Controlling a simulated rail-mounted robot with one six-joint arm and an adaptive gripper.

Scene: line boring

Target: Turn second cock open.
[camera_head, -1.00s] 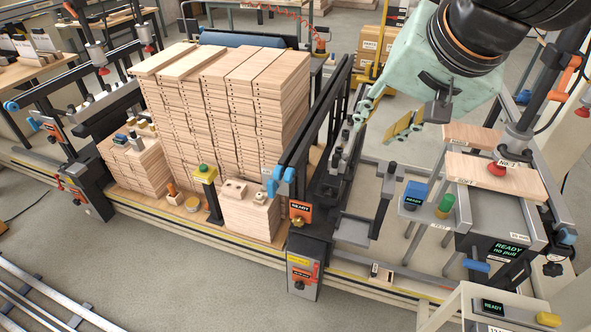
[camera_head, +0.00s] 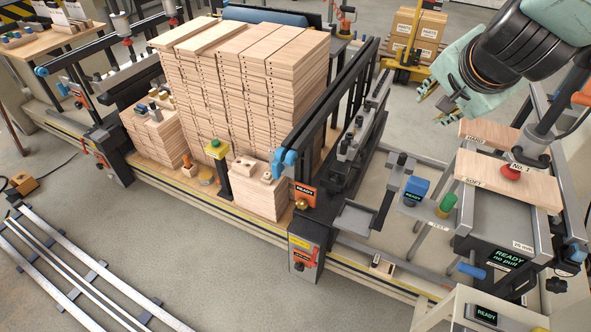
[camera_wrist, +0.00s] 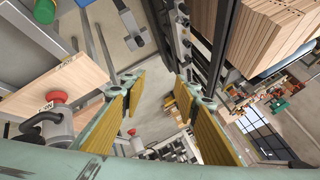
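My gripper (camera_head: 437,98) hangs at the upper right in the head view, above the floor behind the machine. In the wrist view its yellow-padded fingers (camera_wrist: 168,110) stand wide apart with nothing between them. No cock is clearly marked as the second. A small red handle (camera_head: 303,264) sits on the grey box at the middle front post, below a brass knob (camera_head: 302,204). Another red handle (camera_head: 101,162) is on the left front post. All are well away from my gripper. Their turn positions are too small to tell.
Tall stacks of drilled wooden boards (camera_head: 245,75) fill the machine's middle. Black rails (camera_head: 325,105) rise beside them. Two boards marked HARD (camera_head: 489,132) and SOFT (camera_head: 507,181) lie at the right.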

